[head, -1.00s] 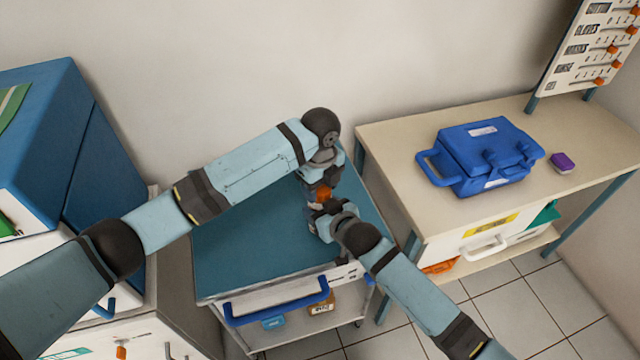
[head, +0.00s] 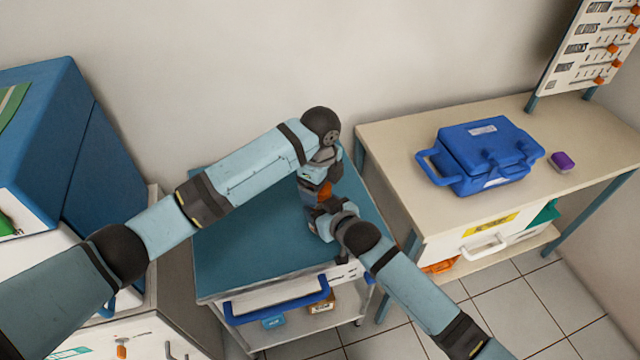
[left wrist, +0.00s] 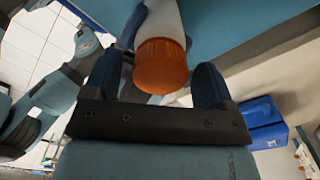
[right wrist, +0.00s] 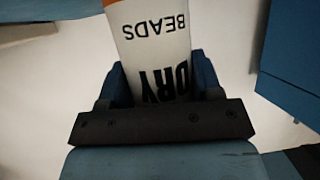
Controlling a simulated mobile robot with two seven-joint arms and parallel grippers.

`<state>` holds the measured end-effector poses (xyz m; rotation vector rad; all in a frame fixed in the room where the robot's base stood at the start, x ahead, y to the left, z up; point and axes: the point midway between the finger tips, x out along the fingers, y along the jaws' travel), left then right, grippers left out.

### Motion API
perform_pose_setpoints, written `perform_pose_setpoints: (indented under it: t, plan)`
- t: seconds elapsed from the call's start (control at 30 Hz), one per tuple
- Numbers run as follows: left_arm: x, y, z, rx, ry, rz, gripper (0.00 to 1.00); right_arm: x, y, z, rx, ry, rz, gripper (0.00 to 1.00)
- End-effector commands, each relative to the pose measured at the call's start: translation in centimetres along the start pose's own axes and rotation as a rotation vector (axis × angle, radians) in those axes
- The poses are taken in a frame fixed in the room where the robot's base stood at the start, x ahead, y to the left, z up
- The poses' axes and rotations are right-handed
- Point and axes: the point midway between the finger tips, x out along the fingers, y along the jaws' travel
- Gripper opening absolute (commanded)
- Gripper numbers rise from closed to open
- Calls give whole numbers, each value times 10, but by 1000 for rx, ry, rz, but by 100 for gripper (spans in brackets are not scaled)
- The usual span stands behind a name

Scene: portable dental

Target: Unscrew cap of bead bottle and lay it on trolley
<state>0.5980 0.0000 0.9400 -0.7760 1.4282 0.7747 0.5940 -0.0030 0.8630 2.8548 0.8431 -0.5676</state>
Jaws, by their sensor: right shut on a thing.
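The bead bottle, white with an orange cap (head: 324,189), is above the trolley's teal top (head: 250,245). My right gripper (head: 322,212) is shut on the bottle body (right wrist: 150,45), whose label reads "DRY BEADS". My left gripper (head: 316,188) is at the cap from above. In the left wrist view its open fingers stand on either side of the orange cap (left wrist: 161,66), with a visible gap at the left finger. The bottle's base is hidden in the head view.
The trolley top left of the grippers is clear. A beige bench (head: 400,140) at the right holds a blue case (head: 485,155) and a small purple item (head: 562,161). A large blue box (head: 45,130) stands on the left.

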Motion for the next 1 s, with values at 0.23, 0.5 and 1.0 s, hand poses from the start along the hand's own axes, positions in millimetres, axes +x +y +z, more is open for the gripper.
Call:
perform_pose_setpoints:
  t: [0.23, 0.5, 1.0]
  plan:
    - [-10, -1, 0, 1, 0, -3, 78, 0, 0, 0, 0, 0, 0, 0]
    - [-43, 0, 0, 0, 0, -2, 75, 0, 0, 0, 0, 0, 0, 0]
    - [-66, 0, 0, 291, 2, 2, 73, 0, 0, 0, 0, 0, 0, 0]
